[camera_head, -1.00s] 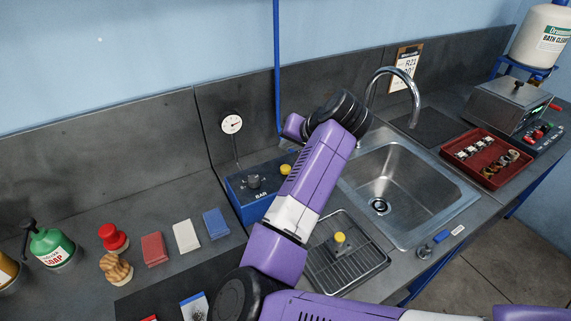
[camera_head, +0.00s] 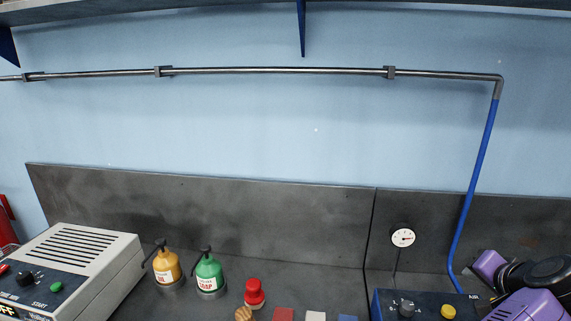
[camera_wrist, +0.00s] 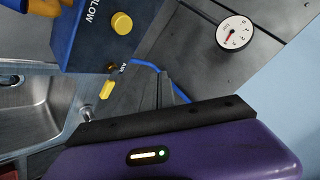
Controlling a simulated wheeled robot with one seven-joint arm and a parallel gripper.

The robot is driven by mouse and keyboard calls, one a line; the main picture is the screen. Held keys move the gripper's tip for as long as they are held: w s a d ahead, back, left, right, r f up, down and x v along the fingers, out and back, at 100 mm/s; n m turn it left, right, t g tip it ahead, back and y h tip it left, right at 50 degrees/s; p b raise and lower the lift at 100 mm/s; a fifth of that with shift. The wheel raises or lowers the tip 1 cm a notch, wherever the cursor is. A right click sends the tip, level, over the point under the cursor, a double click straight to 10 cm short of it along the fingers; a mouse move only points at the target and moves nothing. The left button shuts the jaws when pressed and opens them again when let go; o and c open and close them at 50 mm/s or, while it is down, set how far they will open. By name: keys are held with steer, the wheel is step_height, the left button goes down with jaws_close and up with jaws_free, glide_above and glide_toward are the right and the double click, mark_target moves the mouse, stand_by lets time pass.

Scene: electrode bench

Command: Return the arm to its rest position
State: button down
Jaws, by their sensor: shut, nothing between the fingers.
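My gripper (camera_wrist: 166,88) shows in the wrist view. Its purple body fills the bottom, and its dark narrow fingers are shut together with nothing between them. It hangs in front of the dark backsplash, beside the blue air box (camera_wrist: 88,35) with its yellow knob (camera_wrist: 121,23). In the head view my purple arm (camera_head: 530,305) shows only at the lower right corner, by the same blue box (camera_head: 425,305). The gripper cannot be made out in the head view.
A round gauge (camera_head: 403,237) stands behind the box; it also shows in the wrist view (camera_wrist: 235,32). A blue pipe (camera_head: 473,190) runs down the wall. The sink (camera_wrist: 35,112) lies left in the wrist view.

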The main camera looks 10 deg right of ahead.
steer(key=s+d+r+t+h, duration=0.2)
steer(key=d+r+h, duration=0.5)
steer(key=r, duration=0.4)
steer(key=s+a+r+n+t+h, duration=0.1)
steer(key=s+a+r+n+t, duration=0.2)
steer(key=a+r+n+t, duration=0.25)
steer(key=s+a+f+n+t+y+b, duration=0.1)
steer(key=s+a+f+n+t+y, duration=0.1)
steer(key=s+a+f+n+y, duration=0.45)
steer(key=s+a+f+n+t+y+b, duration=0.1)
steer(key=s+a+f+n+y, duration=0.15)
steer(key=s+a+f, duration=0.8)
steer(key=s+a+f+g, duration=0.1)
steer(key=s+a+f, duration=0.2)
steer(key=s, duration=0.3)
steer(key=s+a+f+m+g+y, duration=0.1)
steer(key=s+a+f+g, duration=0.1)
steer(key=s+a, duration=0.3)
steer(key=s+a+f+m+g+y, duration=0.1)
steer(key=s+a+f+g, duration=0.1)
steer(key=s+a+f, duration=0.2)
steer(key=s, duration=0.2)
steer(key=shift+s+f+b, duration=0.15)
steer(key=shift+s+b, duration=0.2)
steer(key=shift+b, duration=0.05)
